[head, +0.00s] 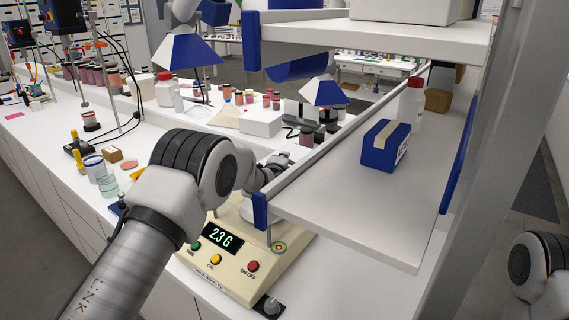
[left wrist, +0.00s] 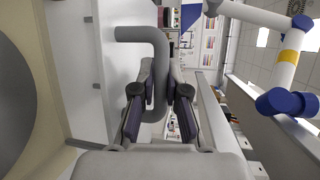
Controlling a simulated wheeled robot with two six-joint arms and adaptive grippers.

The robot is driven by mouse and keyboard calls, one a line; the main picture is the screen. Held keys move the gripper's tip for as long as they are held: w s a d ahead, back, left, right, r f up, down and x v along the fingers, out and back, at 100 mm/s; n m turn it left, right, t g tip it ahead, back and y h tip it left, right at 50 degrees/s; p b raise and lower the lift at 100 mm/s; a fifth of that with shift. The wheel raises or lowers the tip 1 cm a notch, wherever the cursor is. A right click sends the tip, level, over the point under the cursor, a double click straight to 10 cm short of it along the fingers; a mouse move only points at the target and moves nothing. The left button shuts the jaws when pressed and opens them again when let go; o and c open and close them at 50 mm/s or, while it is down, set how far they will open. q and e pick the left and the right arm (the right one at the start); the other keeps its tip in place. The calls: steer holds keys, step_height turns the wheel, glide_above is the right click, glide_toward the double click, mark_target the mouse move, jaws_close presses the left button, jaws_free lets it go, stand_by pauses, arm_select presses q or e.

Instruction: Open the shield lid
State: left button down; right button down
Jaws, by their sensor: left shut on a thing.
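A cream balance (head: 228,275) with a lit display and coloured buttons stands on the white bench. My left arm reaches over it, and my left gripper (head: 275,163) is partly hidden behind the arm and the shelf. In the left wrist view my left gripper (left wrist: 160,105) is shut on a grey bent handle (left wrist: 158,58), whose rod lies between the two fingers. A pale panel (left wrist: 75,65) stands left of the handle. I cannot tell how far the shield lid is open; in the head view it is hidden. My right gripper is out of view.
A white shelf (head: 375,205) with blue corner pieces juts out close to the right of my left arm. It carries a blue box (head: 384,150) and a white bottle (head: 409,103). A beaker (head: 107,185) and several jars stand left and behind.

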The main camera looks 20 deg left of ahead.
arm_select(q)
steer(key=c, duration=1.2)
jaws_free()
steer(key=shift+a, duration=0.1)
steer(key=shift+s, duration=0.15)
steer(key=s, duration=0.4)
steer(key=s+r, duration=0.1)
steer(key=s, duration=0.2)
steer(key=s+r, duration=0.1)
steer(key=s, duration=0.3)
steer(key=shift+s+d, duration=0.3)
